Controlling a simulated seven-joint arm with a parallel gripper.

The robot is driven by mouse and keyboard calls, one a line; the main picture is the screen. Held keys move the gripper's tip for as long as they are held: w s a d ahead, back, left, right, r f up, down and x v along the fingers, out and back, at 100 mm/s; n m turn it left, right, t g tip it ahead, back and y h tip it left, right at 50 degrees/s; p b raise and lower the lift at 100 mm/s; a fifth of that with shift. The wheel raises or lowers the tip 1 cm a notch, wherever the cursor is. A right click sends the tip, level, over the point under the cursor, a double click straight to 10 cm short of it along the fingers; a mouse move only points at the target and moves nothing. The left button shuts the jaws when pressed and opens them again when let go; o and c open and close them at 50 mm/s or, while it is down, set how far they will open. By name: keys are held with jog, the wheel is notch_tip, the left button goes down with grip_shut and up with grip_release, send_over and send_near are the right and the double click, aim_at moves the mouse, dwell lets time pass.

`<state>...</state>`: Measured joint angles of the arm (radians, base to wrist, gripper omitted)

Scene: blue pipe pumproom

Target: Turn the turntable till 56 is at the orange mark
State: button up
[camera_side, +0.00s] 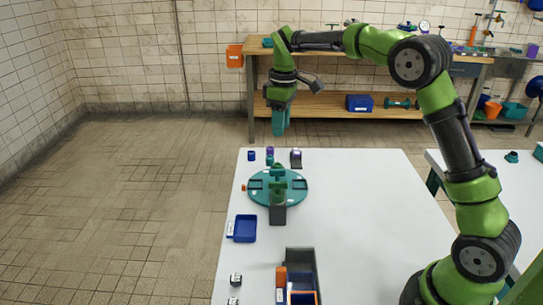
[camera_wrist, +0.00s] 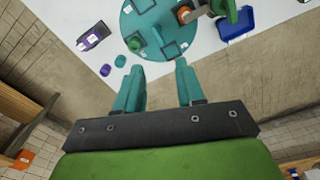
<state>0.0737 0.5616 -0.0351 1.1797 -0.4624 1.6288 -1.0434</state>
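The round teal turntable (camera_side: 257,197) lies on the white table, with dark rectangular frames and a green upright part on it. It also shows at the top of the wrist view (camera_wrist: 133,15), with small pale labels; their numbers are too small to read. A small orange mark (camera_side: 244,187) sits at its left edge in the side view. An orange piece (camera_wrist: 184,14) shows over the disc in the wrist view; I cannot tell what it is. My gripper (camera_side: 280,133) hangs high beyond the table's far edge, apart from the turntable. In the wrist view (camera_wrist: 158,65) its teal fingers are spread and empty.
A blue tray (camera_side: 245,229) stands near the turntable, and a purple-and-grey device (camera_side: 296,158) and small cups (camera_side: 251,155) stand beyond it. A grey bin (camera_side: 302,256) with orange and blue boxes is at the front. The table's right side is clear.

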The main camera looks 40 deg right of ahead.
aim_at(278, 170)
jog(key=f+n, duration=0.1)
jog(key=f, duration=0.3)
jog(key=f+n, duration=0.1)
jog(key=f, duration=0.4)
jog(key=w+f+n, duration=0.1)
jog(key=f, duration=0.4)
jog(key=shift+w+d+f+n, duration=0.15)
jog(key=shift+f+n, duration=0.1)
jog(key=shift+n, duration=0.15)
grip_shut()
